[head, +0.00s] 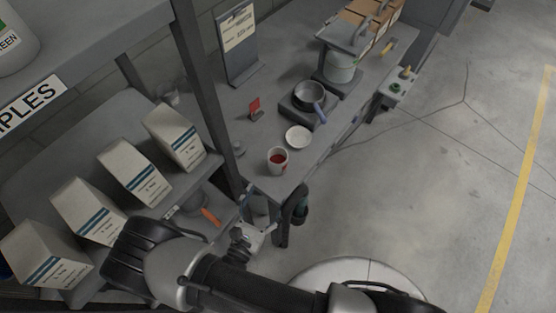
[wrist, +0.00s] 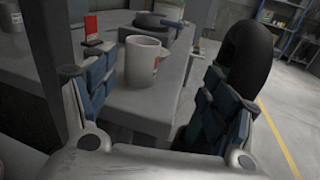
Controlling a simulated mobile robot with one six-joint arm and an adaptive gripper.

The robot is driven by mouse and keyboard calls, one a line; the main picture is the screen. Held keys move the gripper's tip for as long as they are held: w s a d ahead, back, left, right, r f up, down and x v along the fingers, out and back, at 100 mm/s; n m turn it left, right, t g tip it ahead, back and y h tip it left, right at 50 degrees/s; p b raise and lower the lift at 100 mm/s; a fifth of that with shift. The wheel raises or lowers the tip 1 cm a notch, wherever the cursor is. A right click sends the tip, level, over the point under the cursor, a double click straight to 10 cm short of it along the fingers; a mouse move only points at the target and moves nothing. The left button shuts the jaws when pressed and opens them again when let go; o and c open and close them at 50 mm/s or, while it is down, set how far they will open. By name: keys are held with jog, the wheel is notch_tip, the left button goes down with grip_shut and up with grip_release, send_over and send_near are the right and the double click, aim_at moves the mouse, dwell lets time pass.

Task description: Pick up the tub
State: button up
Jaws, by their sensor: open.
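A small white tub (head: 277,161) with red inside stands upright near the front corner of the grey bench. In the wrist view the tub (wrist: 143,62) stands ahead of my gripper, in line with the gap between the fingers, with a small red mark on its side. My gripper (wrist: 155,100) is open, with one blue-padded finger on each side of the picture and nothing held. In the head view my gripper (head: 258,212) is low beside the bench corner, partly hidden by my own arm.
A white dish (head: 298,137), a pan (head: 310,95) on a dark plate and a red card (head: 255,108) are on the bench (head: 235,104) behind the tub. White boxes (head: 133,171) stand on the left shelf under an overhead shelf. A dark post (head: 208,90) rises nearby. Open floor lies right.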

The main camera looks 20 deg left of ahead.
notch_tip(320, 180, down, 3)
jog(key=s+n+y, duration=0.2)
jog(key=b, duration=0.2)
send_near(280, 152)
jog(key=w, duration=0.7)
jog(key=shift+w+d, duration=0.1)
jog(key=shift+d, duration=0.05)
jog(key=shift+c, duration=0.6)
jog(key=c, duration=0.8)
